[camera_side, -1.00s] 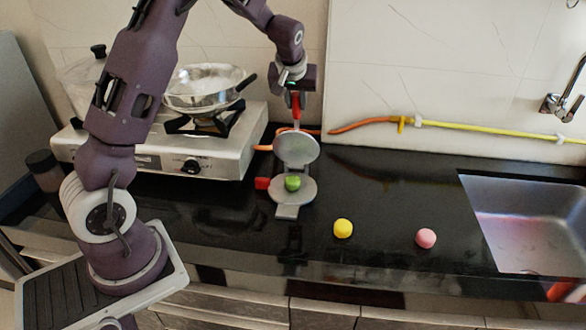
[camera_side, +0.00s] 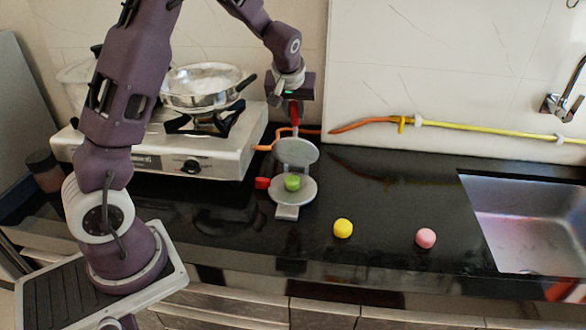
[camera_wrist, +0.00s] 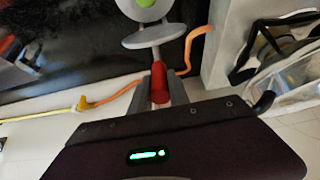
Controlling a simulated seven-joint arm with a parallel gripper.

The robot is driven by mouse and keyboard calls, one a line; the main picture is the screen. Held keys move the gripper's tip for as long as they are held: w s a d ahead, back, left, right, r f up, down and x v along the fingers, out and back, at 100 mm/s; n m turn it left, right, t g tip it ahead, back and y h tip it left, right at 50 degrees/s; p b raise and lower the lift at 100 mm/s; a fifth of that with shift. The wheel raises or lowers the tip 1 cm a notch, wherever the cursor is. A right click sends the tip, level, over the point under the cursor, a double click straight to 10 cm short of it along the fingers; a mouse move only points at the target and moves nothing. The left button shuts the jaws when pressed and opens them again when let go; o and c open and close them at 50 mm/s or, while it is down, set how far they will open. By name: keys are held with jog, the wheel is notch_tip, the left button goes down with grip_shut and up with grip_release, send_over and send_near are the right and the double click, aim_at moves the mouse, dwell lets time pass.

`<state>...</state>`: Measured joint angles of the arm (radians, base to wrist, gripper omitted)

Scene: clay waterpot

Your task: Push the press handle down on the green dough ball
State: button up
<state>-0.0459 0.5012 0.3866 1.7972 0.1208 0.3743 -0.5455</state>
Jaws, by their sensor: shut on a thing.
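The press stands on the black counter, its round grey lower plate (camera_side: 303,192) flat. The green dough ball (camera_side: 292,183) sits on that plate; it shows in part in the wrist view (camera_wrist: 146,3). The grey upper plate (camera_side: 297,152) is raised and tilted above the ball, apart from it. The red press handle (camera_side: 295,116) rises behind the upper plate. My gripper (camera_side: 295,104) is shut on the handle, with red showing between the fingers in the wrist view (camera_wrist: 160,85). The fingertips are partly hidden in the side view.
A yellow ball (camera_side: 343,228) and a pink ball (camera_side: 425,238) lie to the right of the press. A stove (camera_side: 215,150) with a pan (camera_side: 203,88) stands left. A sink (camera_side: 530,225) is at the right. An orange and yellow hose (camera_side: 470,127) runs along the wall.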

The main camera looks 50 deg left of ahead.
jog(key=shift+s+d+f, duration=0.3)
jog(key=shift+s+d, duration=0.35)
jog(key=shift+s+d+f, duration=0.25)
jog(key=shift+s+d, duration=0.35)
jog(key=shift+s+d+f, duration=0.85)
jog(key=shift+s+d, duration=0.25)
jog(key=shift+s+d+f, duration=1)
jog(key=shift+s+f, duration=0.05)
jog(key=shift+d+f, duration=0.1)
